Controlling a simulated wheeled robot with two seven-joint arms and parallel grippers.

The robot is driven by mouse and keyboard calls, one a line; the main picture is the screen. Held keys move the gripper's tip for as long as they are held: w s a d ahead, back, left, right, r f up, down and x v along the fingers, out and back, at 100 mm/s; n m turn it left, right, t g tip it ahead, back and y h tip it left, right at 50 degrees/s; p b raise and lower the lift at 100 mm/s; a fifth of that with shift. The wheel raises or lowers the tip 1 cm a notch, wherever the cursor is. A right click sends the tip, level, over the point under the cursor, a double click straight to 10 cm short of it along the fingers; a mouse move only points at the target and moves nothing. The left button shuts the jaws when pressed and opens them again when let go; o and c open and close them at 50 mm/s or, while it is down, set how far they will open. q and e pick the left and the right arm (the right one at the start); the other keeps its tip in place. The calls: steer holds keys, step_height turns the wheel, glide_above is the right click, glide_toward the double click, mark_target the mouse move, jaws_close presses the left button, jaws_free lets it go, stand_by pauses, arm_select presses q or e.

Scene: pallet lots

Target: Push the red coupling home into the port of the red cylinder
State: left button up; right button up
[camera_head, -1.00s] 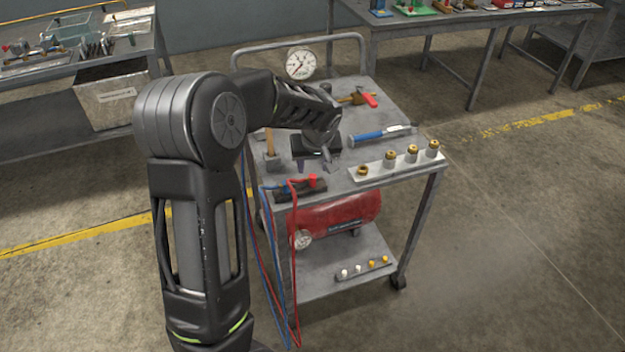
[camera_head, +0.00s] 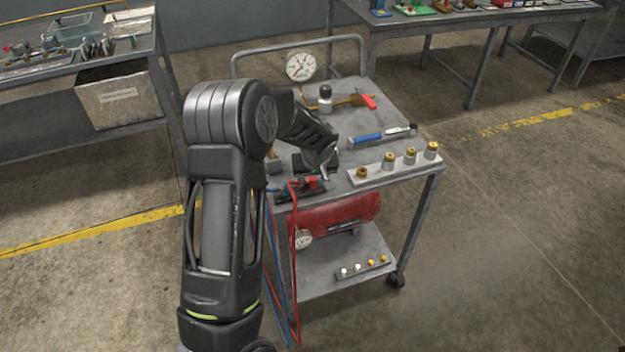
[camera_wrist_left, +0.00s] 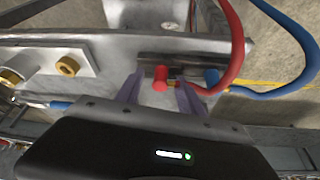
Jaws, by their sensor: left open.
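The red coupling (camera_head: 311,182) with its red hose sits at the dark holder block (camera_head: 288,192) on the cart's front left edge. My left gripper (camera_wrist_left: 160,82) is open in the left wrist view, its purple fingers on either side of the red coupling (camera_wrist_left: 160,74). I cannot tell whether they touch it. In the head view the fingertips are hidden behind the gripper body. The red cylinder (camera_head: 350,211) lies on the lower part of the cart, with a small gauge (camera_head: 303,238) at its left end. Its port cannot be made out. My right gripper is not in view.
A blue coupling (camera_wrist_left: 211,76) with a blue hose is beside the red one. The cart top (camera_head: 350,120) also holds a blue-handled tool (camera_head: 368,138), a light rail (camera_head: 400,169) with several brass fittings, and a gauge (camera_head: 300,65). Floor right of the cart is clear.

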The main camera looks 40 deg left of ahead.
arm_select(q)
steer(key=shift+c, duration=0.5)
jaws_close()
stand_by(0.4)
